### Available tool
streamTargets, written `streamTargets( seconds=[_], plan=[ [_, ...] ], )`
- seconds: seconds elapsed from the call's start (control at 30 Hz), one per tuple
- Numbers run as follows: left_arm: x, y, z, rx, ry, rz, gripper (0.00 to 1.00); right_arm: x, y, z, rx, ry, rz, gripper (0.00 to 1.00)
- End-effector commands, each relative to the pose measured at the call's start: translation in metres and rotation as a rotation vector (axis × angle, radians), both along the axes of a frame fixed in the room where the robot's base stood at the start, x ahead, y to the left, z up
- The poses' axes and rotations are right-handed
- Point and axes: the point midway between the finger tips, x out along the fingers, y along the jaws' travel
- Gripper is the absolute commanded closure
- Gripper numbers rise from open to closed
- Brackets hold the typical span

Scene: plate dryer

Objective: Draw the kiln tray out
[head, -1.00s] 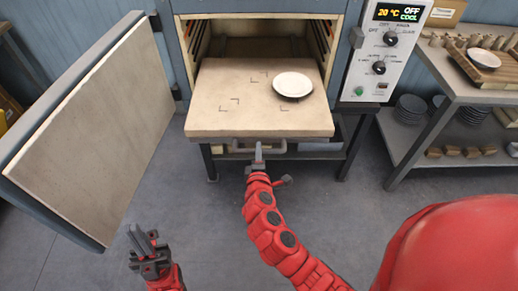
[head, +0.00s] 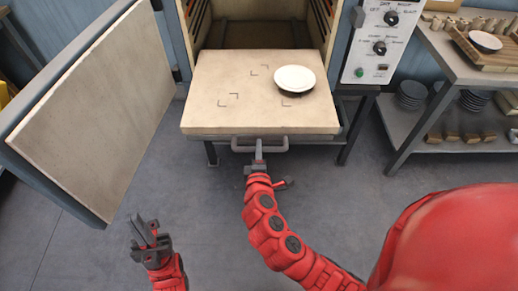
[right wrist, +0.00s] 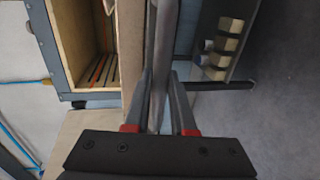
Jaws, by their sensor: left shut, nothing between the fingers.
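The kiln tray (head: 215,118) is a pale slab that sticks out of the kiln's open mouth in the head view. A white plate (head: 295,78) lies on its right half, and dark corner marks show on its surface. A grey bar handle (head: 277,149) runs below its front edge. My right gripper (head: 258,151) is at the middle of that handle. In the right wrist view, the fingers (right wrist: 160,105) are closed on either side of the handle bar (right wrist: 166,40). My left gripper (head: 147,232) is shut and empty, low at the left, away from the tray.
The kiln door (head: 85,110) stands wide open at the left. The control panel (head: 375,45) is right of the kiln mouth. A shelf table (head: 465,95) with bowls and blocks stands at the right. The floor (head: 215,215) before the tray is clear.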

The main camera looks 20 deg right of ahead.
Motion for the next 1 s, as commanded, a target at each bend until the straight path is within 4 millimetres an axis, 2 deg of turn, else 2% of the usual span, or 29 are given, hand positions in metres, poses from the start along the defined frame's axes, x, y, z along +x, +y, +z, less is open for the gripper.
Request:
streamTargets(
  seconds=[0.03, 0.13, 0.17, 0.43, 0.57, 0.67, 0.9, 1.0],
  plan=[
    [0.0, 0.0, 0.0, 0.0, 0.0, 0.0, 1.0, 0.0, 0.001, -0.002, 0.003, 0.004, 0.001, 0.69],
    [0.0, 0.0, 0.0, 0.0, 0.0, 0.0, 1.0, 0.0, 0.0, -0.002, 0.001, 0.003, 0.001, 0.51],
    [0.0, 0.0, 0.0, 0.0, 0.0, 0.0, 1.0, 0.0, 0.0, -0.001, 0.001, 0.003, 0.001, 0.48],
    [0.0, 0.0, 0.0, 0.0, 0.0, 0.0, 1.0, 0.0, 0.0, 0.0, 0.0, 0.001, 0.0, 0.48],
    [0.0, 0.0, -0.002, 0.0, 0.0, 0.0, 1.0, -0.008, 0.003, 0.001, -0.002, -0.001, 0.002, 0.48],
    [0.0, 0.0, -0.006, 0.0, 0.0, 0.0, 1.0, -0.022, 0.008, 0.003, -0.002, 0.001, 0.004, 0.48],
    [0.0, 0.0, -0.017, 0.0, 0.0, 0.0, 1.0, -0.082, 0.026, 0.014, -0.003, 0.002, 0.012, 0.48],
    [0.0, 0.0, 0.0, 0.0, 0.0, 0.0, 1.0, -0.097, 0.031, 0.024, -0.003, 0.007, 0.008, 0.48]
  ],
)
